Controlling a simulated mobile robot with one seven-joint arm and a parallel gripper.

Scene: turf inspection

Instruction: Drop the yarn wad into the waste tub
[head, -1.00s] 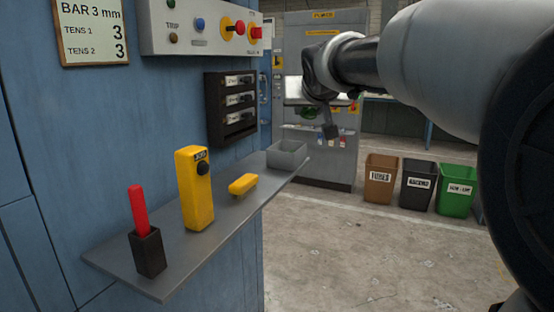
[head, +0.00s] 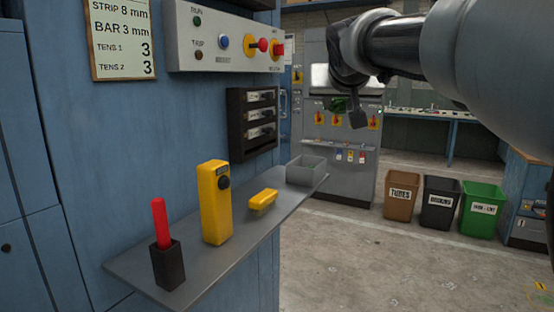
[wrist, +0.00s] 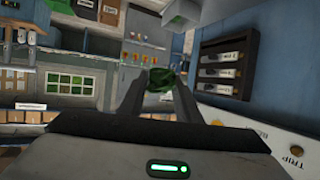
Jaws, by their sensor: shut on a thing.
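My gripper (head: 350,112) is raised at the upper middle of the head view, beyond and above the shelf. In the wrist view its two fingers (wrist: 160,92) are closed on a dark green yarn wad (wrist: 160,79). The wad also shows as a dark green patch beside the finger in the head view (head: 337,104). A small grey open tub (head: 306,172) stands at the far end of the shelf, below my gripper and to its left in the picture. I see no label on it.
The grey shelf (head: 140,268) also holds a red-handled tool in a dark holder (head: 168,263), a yellow upright device (head: 215,205) and a yellow block (head: 262,201). Brown (head: 401,198), black (head: 438,205) and green bins (head: 481,212) stand on the floor. The floor before them is clear.

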